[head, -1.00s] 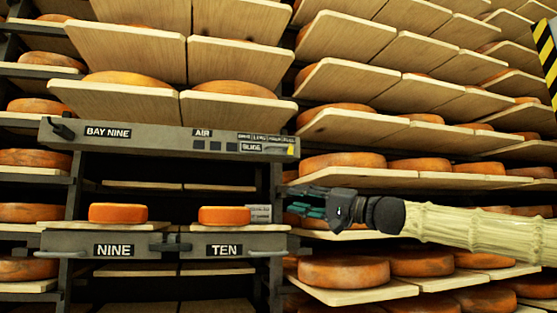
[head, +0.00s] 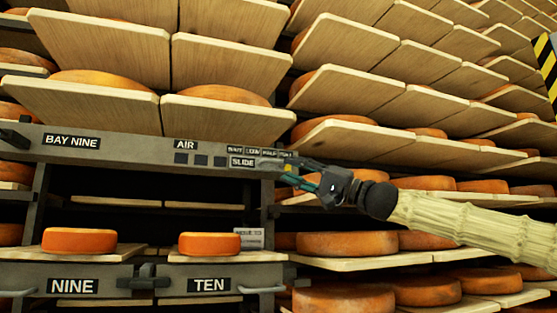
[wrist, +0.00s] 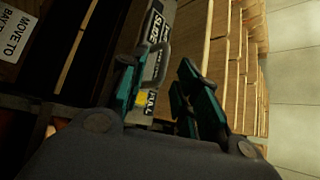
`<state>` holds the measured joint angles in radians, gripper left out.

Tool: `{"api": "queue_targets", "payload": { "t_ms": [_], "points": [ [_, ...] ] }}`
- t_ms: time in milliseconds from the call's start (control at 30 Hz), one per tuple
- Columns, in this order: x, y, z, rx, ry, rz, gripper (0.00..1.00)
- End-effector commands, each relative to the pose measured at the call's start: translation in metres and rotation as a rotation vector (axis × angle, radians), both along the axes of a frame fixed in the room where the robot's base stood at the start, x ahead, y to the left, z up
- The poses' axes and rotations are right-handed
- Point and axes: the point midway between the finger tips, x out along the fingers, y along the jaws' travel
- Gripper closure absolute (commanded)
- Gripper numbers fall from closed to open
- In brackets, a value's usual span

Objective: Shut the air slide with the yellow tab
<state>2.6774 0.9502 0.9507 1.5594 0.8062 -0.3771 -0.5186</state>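The air slide's grey panel, with the SLIDE label (head: 243,162), is on the right part of the bay nine beam in the head view. The yellow tab (head: 289,167) shows at the beam's right end, under the FULL end of the scale. In the wrist view a yellow patch (wrist: 149,110) shows beside the word FULL. My gripper (head: 300,173) is at the beam's right end, its teal fingers close to the tab. In the wrist view my gripper (wrist: 157,68) has its fingers apart, with the slide end near the left finger. Contact cannot be told.
Below the beam, boards NINE (head: 73,286) and TEN (head: 208,285) carry orange cheese wheels. Shelves with boards and cheeses (head: 347,244) stand close to the right, behind and below my arm. A metal loop handle (wrist: 162,62) shows near the fingers in the wrist view.

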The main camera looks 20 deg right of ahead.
Motion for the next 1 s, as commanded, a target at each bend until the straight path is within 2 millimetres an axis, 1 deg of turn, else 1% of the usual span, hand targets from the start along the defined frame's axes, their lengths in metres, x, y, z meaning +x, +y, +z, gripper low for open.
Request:
{"api": "queue_targets", "payload": {
  "t_ms": [33,100,400,767,800,867,900,967,1000],
  "points": [
    [0.005,0.006,0.007,0.0,0.001,-0.001,0.68],
    [0.011,0.013,0.011,0.0,0.001,-0.002,0.68],
    [0.027,0.034,0.021,0.001,-0.001,-0.003,0.68],
    [0.029,0.036,0.022,0.001,-0.001,-0.005,0.68],
    [0.029,0.036,0.022,0.001,-0.001,-0.005,0.72],
    [0.029,0.036,0.022,0.001,-0.001,-0.005,0.83],
    [0.029,0.036,0.022,0.001,-0.001,-0.005,0.9],
    [0.029,0.036,0.022,0.001,-0.001,-0.005,1.0],
    [0.029,0.036,0.022,0.001,-0.001,-0.005,1.0]
  ]
}}
